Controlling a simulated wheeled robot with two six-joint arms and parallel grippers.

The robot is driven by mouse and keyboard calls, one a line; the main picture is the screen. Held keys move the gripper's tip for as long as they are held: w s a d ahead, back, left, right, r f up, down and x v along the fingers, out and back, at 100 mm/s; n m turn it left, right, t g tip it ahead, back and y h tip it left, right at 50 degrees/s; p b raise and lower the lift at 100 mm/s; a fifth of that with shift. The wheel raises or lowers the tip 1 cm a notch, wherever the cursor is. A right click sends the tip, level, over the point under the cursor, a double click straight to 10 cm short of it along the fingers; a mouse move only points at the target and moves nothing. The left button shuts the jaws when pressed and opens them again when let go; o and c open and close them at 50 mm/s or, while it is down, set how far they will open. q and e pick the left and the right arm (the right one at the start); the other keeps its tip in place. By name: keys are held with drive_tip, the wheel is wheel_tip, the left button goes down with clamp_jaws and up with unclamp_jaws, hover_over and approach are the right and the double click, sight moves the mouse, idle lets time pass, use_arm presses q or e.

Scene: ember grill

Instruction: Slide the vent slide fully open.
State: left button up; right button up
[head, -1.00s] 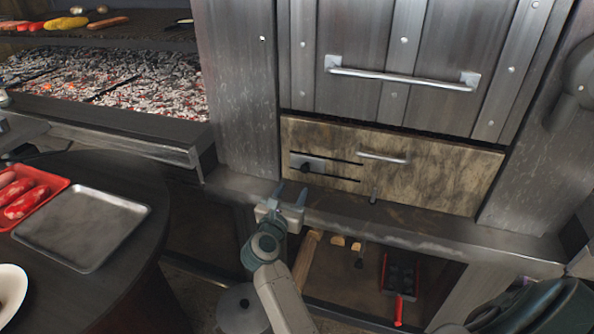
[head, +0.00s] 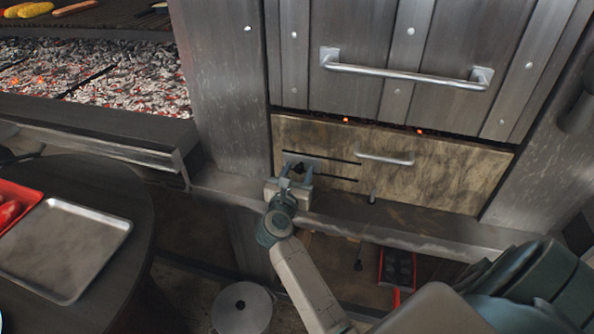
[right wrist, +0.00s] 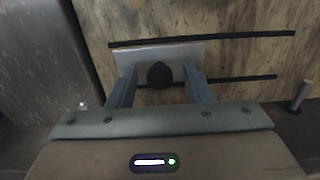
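The vent slide is a small grey metal plate (right wrist: 180,52) with a dark round knob (right wrist: 160,75). It sits at the left end of two dark horizontal slots in the brownish drawer-like panel (head: 440,177). My right gripper (head: 297,173) is at the plate. In the right wrist view its two fingers (right wrist: 160,72) are spread, one on each side of the knob, with a gap on both sides. Whether the fingertips touch the plate I cannot tell. My left gripper is not in view.
A larger handle (head: 405,76) is on the door above. A glowing coal bed (head: 100,85) lies left. The slots run clear rightward.

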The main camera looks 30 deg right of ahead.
clamp_jaws()
drive_tip(key=shift+s+d, duration=0.1)
drive_tip(key=s+d+p, duration=0.1)
drive_tip(key=s+d, duration=0.2)
drive_tip(key=s+d+p, duration=0.1)
drive_tip(key=s+d, duration=0.2)
drive_tip(key=s, duration=0.1)
drive_tip(key=shift+s+d+p, duration=0.1)
drive_tip(key=shift+s+p, duration=0.05)
drive_tip(key=shift+p, duration=0.15)
drive_tip(key=shift+s+d, duration=0.15)
drive_tip(key=shift+c, duration=1.6)
unclamp_jaws()
drive_tip(key=o, duration=0.3)
drive_tip(key=shift+s, duration=0.1)
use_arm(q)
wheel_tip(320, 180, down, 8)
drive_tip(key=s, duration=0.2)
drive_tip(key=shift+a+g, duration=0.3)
use_arm(e)
drive_tip(key=shift+o, duration=0.4)
drive_tip(key=shift+d, duration=0.15)
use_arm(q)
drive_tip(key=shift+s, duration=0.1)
